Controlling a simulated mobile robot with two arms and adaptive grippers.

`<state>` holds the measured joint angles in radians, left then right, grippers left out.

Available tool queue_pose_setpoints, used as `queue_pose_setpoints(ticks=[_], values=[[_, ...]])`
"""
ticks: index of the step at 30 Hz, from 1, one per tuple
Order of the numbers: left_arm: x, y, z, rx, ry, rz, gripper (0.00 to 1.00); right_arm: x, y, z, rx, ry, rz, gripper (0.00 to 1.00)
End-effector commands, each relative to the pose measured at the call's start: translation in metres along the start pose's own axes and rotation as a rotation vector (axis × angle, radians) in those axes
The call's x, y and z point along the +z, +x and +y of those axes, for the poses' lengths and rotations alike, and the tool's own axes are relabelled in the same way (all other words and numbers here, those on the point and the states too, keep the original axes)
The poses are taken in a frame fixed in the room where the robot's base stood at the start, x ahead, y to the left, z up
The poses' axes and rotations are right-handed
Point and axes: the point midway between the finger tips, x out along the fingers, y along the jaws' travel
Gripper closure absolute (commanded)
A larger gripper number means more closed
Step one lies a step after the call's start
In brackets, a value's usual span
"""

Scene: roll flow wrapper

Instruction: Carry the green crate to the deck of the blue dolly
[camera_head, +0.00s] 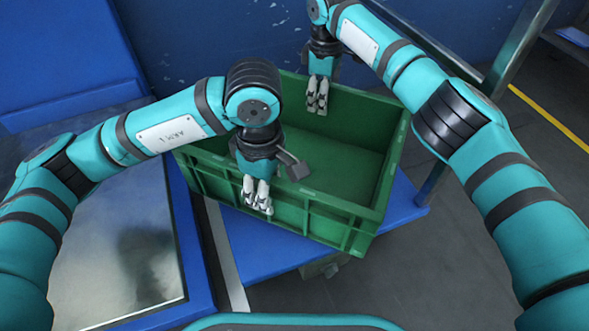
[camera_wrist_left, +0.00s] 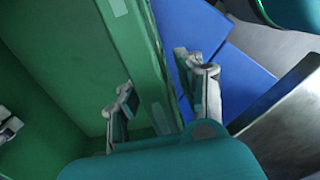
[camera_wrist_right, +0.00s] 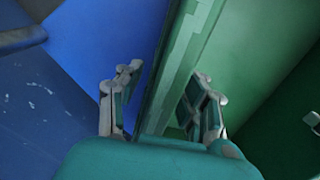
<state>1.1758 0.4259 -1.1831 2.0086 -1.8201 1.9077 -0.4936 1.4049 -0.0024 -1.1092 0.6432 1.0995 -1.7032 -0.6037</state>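The green crate (camera_head: 335,170) is empty and sits upright on a flat blue surface (camera_head: 262,258); I cannot tell if this is the dolly's deck. My left gripper (camera_head: 257,200) is at the crate's near wall. In the left wrist view its fingers (camera_wrist_left: 160,95) are spread, one on each side of the green rim (camera_wrist_left: 148,60). My right gripper (camera_head: 317,100) is at the far wall. In the right wrist view its fingers (camera_wrist_right: 162,95) are also spread, with the rim (camera_wrist_right: 188,55) between them. Both seem clear of the wall.
A blue-framed table with a shiny metal top (camera_head: 120,262) stands at the left, close to the crate. A dark blue wall (camera_head: 215,40) is behind. A metal post (camera_head: 515,50) rises at the right. Grey floor (camera_head: 470,270) is open at the lower right.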

Motion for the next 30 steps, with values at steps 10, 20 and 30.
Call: queue_pose_setpoints(ticks=[10, 20, 30], values=[[0.0, -0.004, 0.0, 0.0, 0.0, 0.0, 0.58, 0.0, 0.0, 0.0, 0.001, 0.001, 0.0, 0.58], [0.0, -0.063, 0.001, 0.005, 0.002, 0.0, 0.58, 0.0, 0.0, 0.001, 0.001, 0.001, 0.0, 0.58], [0.0, -0.115, 0.001, 0.001, 0.0, 0.001, 0.58, 0.0, 0.0, 0.001, 0.001, 0.001, 0.0, 0.58]])
